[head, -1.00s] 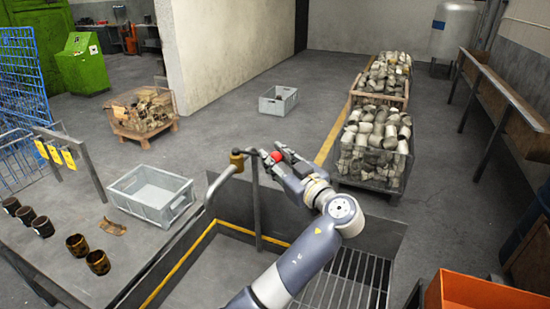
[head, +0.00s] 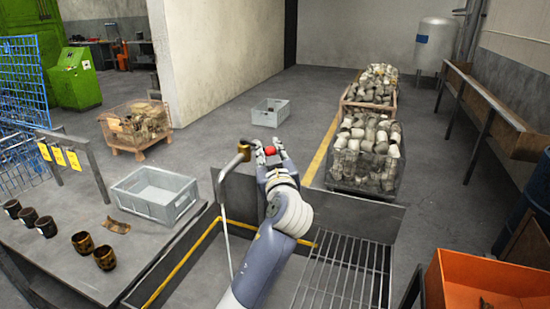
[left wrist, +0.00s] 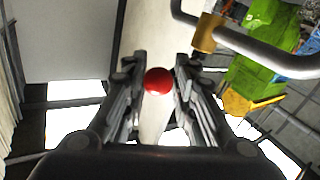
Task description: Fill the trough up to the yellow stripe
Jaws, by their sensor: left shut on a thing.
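The trough (head: 205,262) is a grey basin at the front middle, with a yellow stripe (head: 181,265) along its inner walls. A bent grey pipe (head: 223,178) stands over it, with a brass valve (head: 244,149) at its top. A thin pale stream (head: 228,245) runs from the spout into the trough; I cannot tell the water level. My left gripper (head: 268,152) is shut on the valve's red knob (head: 270,150). The red knob also shows between the fingers in the left wrist view (left wrist: 158,81). My left forearm hides part of the trough. My right gripper is not in view.
A table (head: 60,260) with a grey crate (head: 153,193) and several dark cups is at the left. A metal grate (head: 345,275) lies right of the trough. Bins of metal parts (head: 365,155) stand behind. An orange bin (head: 485,285) is at the front right.

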